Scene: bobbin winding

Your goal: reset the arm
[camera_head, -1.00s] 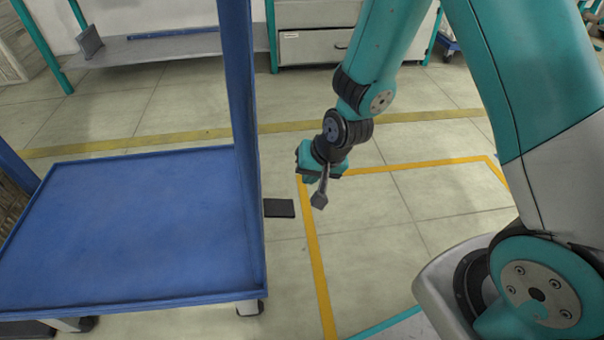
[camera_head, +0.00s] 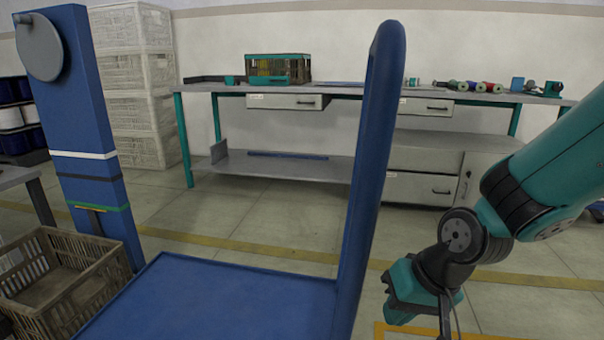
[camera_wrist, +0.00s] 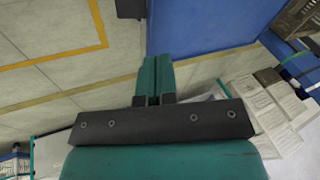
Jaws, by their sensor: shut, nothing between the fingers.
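My gripper (camera_wrist: 156,62) shows in the wrist view with its two teal fingers side by side, shut, with nothing between them. In the head view my gripper (camera_head: 425,285) hangs at the lower right on the end of my bent arm, to the right of a blue cart's post. It is over the floor, clear of the cart. Its fingertips are hard to make out there.
The blue cart (camera_head: 215,300) with its tall post (camera_head: 375,170) stands left of my arm. A workbench (camera_head: 350,88) with a teal crate (camera_head: 278,69) and spools runs along the back wall. A woven basket (camera_head: 62,285) and blue column (camera_head: 88,150) are at left. Floor between cart and bench is clear.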

